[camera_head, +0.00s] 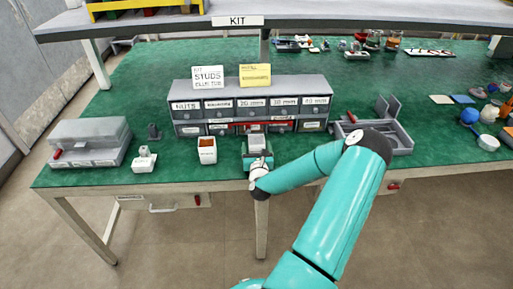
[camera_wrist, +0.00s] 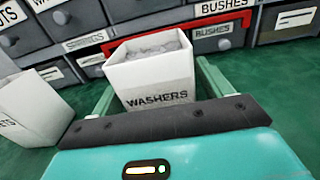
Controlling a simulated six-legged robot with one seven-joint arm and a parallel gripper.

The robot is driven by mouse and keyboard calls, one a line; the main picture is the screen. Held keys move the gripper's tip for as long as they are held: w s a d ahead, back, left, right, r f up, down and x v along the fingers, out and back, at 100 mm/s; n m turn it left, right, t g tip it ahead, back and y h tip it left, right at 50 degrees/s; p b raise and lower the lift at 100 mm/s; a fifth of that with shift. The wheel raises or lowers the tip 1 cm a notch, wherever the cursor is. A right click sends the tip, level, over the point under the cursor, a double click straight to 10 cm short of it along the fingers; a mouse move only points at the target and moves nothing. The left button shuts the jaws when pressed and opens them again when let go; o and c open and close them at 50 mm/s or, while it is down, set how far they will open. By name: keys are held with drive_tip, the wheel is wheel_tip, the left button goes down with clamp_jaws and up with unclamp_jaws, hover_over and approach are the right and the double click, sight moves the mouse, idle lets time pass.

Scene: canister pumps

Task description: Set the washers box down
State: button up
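The washers box (camera_wrist: 155,80) is a white open-topped box labelled WASHERS, filled with small grey pieces. In the wrist view it sits between the two green fingers of my gripper (camera_wrist: 155,90), which lie close along its sides. In the head view the box (camera_head: 256,142) is at my gripper (camera_head: 257,158), near the front edge of the green table (camera_head: 100,185), before the drawer unit. The box is roughly upright. Its base is hidden by my gripper, so I cannot tell whether it touches the table.
The grey drawer unit (camera_head: 250,103) is close behind. A grey tray (camera_head: 375,140) lies to the right. A strip of table between is clear.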

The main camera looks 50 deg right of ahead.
drive_tip(key=shift+s+a+r, duration=0.1)
drive_tip(key=shift+r, duration=0.05)
drive_tip(key=v, duration=1.1)
drive_tip(key=shift+s+a, duration=0.25)
